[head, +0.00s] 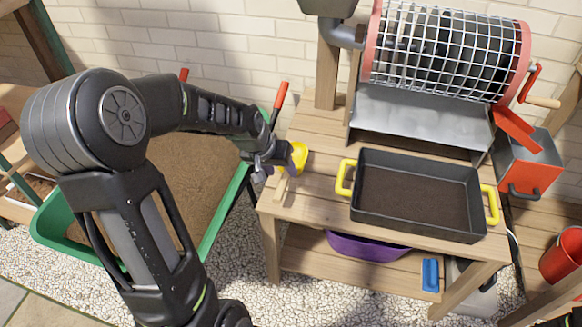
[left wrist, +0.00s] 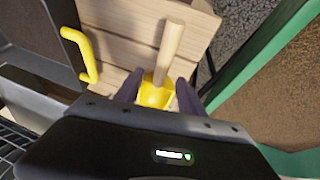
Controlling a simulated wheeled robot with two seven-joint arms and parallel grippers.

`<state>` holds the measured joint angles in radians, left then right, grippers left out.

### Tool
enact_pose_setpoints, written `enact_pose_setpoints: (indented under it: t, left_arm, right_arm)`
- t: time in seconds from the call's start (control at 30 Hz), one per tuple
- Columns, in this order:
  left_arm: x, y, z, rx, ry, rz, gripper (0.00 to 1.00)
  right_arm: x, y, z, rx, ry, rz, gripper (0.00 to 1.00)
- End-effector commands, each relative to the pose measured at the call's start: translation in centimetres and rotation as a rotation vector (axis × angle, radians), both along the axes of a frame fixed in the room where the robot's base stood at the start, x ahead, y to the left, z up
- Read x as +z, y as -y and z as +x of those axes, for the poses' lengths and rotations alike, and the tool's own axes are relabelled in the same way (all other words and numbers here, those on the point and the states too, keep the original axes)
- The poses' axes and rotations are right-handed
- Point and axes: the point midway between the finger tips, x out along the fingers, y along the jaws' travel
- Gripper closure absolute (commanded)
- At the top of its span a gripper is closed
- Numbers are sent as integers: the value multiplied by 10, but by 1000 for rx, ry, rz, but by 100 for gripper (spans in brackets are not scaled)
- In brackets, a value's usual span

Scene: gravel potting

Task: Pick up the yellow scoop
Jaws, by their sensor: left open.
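The yellow scoop (head: 299,154) lies at the left end of the wooden table (head: 310,196), its wooden handle pointing toward the table's front edge. My left gripper (head: 274,166) is at the scoop, beside and over it in the head view. In the left wrist view the scoop's yellow bowl (left wrist: 157,92) shows between the two fingers of my open left gripper (left wrist: 159,88), with the wooden handle (left wrist: 170,48) reaching away past them. The fingers partly hide the bowl, and I cannot tell whether they touch it. My right gripper is not in view.
A black tray (head: 358,212) with yellow handles and dark soil stands right of the scoop. A wire drum sieve (head: 445,50) stands behind it. A green-rimmed soil bin (head: 222,207) is left of the table. A purple bowl (head: 365,247) and blue object (head: 430,275) lie below.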

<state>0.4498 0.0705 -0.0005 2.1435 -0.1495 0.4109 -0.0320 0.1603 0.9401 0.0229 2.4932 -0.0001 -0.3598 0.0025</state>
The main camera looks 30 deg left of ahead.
Motion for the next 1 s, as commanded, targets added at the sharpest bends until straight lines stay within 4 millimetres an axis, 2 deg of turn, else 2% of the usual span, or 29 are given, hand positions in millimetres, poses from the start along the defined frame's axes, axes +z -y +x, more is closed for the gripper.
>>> enact_pose_setpoints:
  t: [0.17,0.4,0.5,1.0]
  left_arm:
    - [-7,0,2,0,-1,0,53]
    - [-40,1,15,-1,-2,-2,53]
    - [-47,1,19,0,-2,-1,53]
    - [-48,1,21,0,-1,0,53]
  right_arm:
    - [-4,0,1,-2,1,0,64]
    - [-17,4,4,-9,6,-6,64]
    - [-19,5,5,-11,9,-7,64]
    - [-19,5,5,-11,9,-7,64]
